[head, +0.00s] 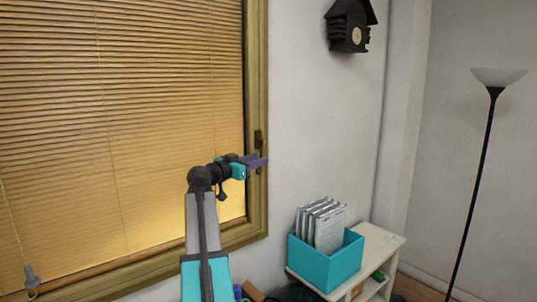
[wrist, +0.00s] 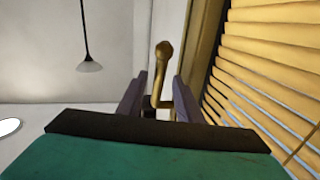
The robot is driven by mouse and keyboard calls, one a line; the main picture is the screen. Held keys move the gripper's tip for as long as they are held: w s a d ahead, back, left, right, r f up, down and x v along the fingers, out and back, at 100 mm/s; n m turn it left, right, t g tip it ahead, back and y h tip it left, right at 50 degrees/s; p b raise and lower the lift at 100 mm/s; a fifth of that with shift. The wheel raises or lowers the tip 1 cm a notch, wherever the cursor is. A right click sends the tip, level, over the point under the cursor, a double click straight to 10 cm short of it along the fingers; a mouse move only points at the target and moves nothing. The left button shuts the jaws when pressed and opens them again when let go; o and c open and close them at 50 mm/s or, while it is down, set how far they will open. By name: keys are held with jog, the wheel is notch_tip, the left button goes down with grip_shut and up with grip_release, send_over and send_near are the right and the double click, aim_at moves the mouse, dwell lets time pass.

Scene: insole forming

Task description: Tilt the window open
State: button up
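The window (head: 258,80) has a yellowish wooden frame and stands at the left in the head view, covered by closed-looking blinds. Its dark handle (head: 258,139) is on the right side of the frame. My gripper (head: 259,162) is at the handle's level, over the lower part of it. In the wrist view, which looks upside down, the brass-toned handle (wrist: 161,62) shows between my two purple fingers. The fingers (wrist: 158,100) are apart, with visible gaps on both sides of the handle. Whether either finger touches it lower down is hard to tell.
Tan blinds (head: 110,120) hang over the glass, with a cord weight (head: 31,277) at lower left. A teal box of folders (head: 325,262) sits on a white shelf (head: 380,245) at right. A floor lamp (head: 488,150) and a wall-mounted birdhouse (head: 350,28) stand clear of my arm.

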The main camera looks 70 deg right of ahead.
jog(key=p+x, duration=0.2)
jog(key=x, duration=0.4)
jog(key=shift+d, duration=0.3)
jog(key=shift+s, duration=0.1)
grip_shut()
